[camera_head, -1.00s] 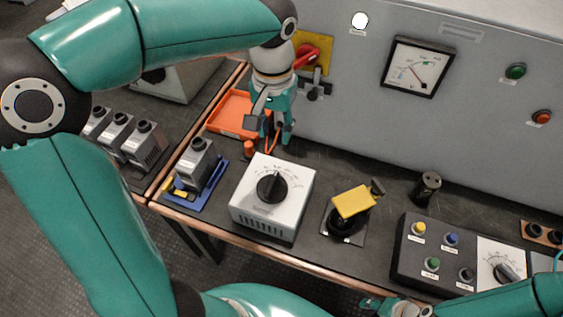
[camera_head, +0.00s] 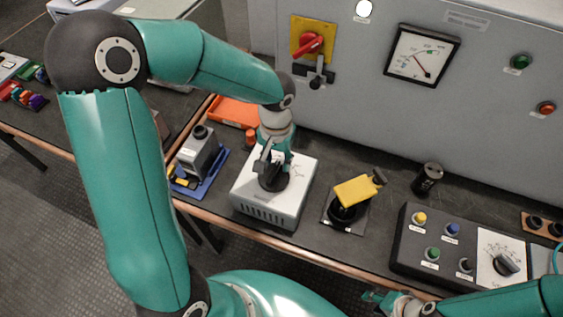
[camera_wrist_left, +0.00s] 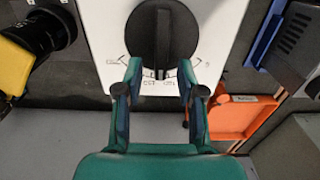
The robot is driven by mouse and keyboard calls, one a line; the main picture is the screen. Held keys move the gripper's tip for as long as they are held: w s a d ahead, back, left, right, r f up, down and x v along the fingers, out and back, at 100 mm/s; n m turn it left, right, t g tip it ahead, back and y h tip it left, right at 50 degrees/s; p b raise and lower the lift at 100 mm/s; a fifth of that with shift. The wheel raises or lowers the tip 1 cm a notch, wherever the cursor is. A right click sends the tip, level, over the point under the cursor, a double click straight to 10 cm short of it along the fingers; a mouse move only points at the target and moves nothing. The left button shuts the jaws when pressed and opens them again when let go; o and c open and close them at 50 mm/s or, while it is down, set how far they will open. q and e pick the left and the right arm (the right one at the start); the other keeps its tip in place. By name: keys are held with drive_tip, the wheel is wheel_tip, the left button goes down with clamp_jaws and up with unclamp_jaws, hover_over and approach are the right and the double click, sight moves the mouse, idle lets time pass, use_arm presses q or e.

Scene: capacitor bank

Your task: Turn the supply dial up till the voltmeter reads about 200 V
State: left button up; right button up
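The supply dial is a black round knob (camera_head: 279,183) on top of a white box (camera_head: 262,208) with a printed scale. My left gripper (camera_head: 272,168) is over the dial and hides part of it. In the left wrist view the knob (camera_wrist_left: 162,30) is just beyond my left gripper (camera_wrist_left: 160,78), whose two fingers are apart with nothing between them. Contact with the knob cannot be told. The voltmeter (camera_head: 422,53) is on the grey panel, with a red needle; its figures are too small to read. My right gripper (camera_head: 385,303) is low at the right, its fingers unclear.
Left of the box are a blue tray (camera_head: 210,182) with a grey block and an orange tray (camera_head: 233,112). To the right stand a yellow-topped device (camera_head: 357,190), a black cylinder (camera_head: 428,178) and a black control box (camera_head: 408,256). A red switch (camera_head: 312,43) is on the panel.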

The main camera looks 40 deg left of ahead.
use_arm(q)
drive_tip(key=shift+f, duration=0.4)
clamp_jaws()
drive_tip(key=shift+d+m, duration=0.15)
drive_tip(key=shift+m, duration=0.55)
unclamp_jaws()
